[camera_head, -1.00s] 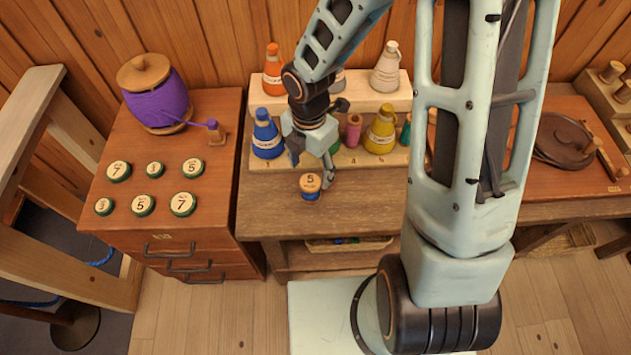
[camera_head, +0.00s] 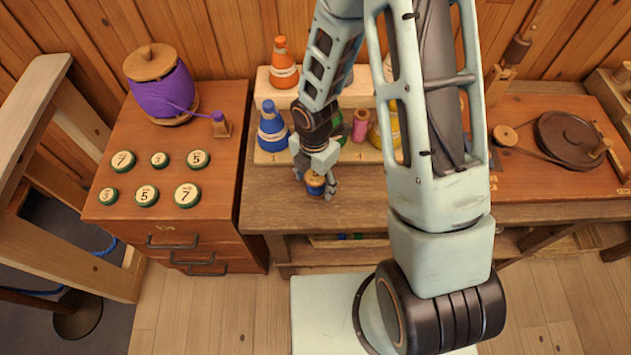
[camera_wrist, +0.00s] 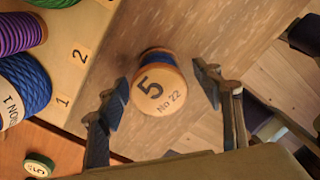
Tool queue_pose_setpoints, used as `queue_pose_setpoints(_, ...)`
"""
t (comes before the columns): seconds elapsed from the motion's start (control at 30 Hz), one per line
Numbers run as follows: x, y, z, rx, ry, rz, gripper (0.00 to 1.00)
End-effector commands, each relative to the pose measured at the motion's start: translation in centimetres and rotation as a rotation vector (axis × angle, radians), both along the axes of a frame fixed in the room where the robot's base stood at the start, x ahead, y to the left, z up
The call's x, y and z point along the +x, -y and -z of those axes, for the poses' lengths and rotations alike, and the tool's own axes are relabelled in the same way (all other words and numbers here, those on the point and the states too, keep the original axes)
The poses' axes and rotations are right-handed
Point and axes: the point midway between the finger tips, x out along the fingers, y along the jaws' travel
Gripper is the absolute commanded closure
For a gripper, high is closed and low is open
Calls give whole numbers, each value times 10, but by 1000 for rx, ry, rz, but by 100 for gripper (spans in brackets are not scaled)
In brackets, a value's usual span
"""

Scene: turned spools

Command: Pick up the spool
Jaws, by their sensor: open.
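The spool (camera_head: 315,184) stands upright near the front of the wooden workbench, with blue thread and a pale top. In the wrist view the spool (camera_wrist: 158,88) shows its top, marked "5" and "No 22", between the two fingers. My gripper (camera_head: 317,188) is over the spool in the head view, with its fingers down on either side. In the wrist view my gripper (camera_wrist: 165,90) is open, with a gap between each finger and the spool. The arm partly hides the spool in the head view.
A stepped rack (camera_head: 268,157) with blue (camera_head: 271,128) and orange (camera_head: 283,64) cones stands behind the gripper. On the left cabinet (camera_head: 232,170) are a purple thread spool (camera_head: 160,97) and several numbered round lids. The bench front left of the gripper is clear.

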Motion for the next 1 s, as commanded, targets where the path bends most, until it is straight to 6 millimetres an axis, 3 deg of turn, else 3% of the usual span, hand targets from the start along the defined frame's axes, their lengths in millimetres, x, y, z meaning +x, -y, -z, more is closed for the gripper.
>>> queue_pose_setpoints(0.1, 0, 0, 0, 0, 0, 0, 42)
queue_pose_setpoints(0.5, 0, 0, 0, 0, 0, 0, 86)
queue_pose_setpoints(1.0, 1, 0, -7, 1, 1, 0, 87)
